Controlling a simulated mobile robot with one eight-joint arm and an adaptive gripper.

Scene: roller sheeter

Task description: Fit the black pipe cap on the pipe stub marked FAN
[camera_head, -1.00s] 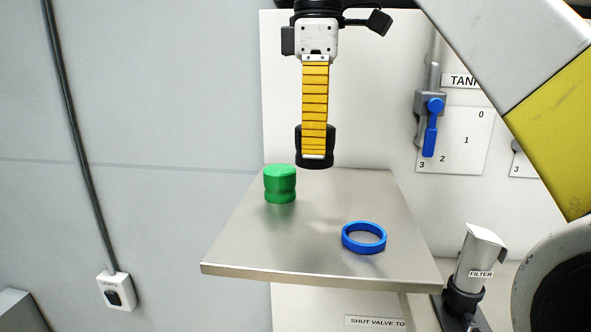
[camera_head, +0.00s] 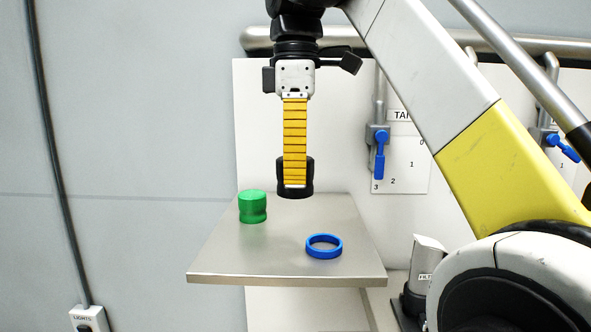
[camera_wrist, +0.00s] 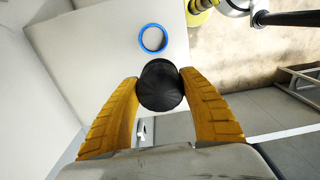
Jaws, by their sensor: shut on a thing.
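My gripper (camera_head: 295,186) points down above the back part of a metal shelf, its yellow fingers shut on the black pipe cap (camera_head: 307,192). The cap also shows between both fingertips in the wrist view (camera_wrist: 160,86). It is held over the shelf, and the head view does not clearly show a gap beneath it. The pipe stub marked FAN is not seen in these frames.
The shelf (camera_head: 290,272) carries a green cap-like piece (camera_head: 252,207) at left and a blue ring (camera_head: 323,246) at right. A pipe piece labelled as the filter (camera_head: 425,262) stands right of the shelf. Blue-handled valves (camera_head: 379,150) are on the wall behind.

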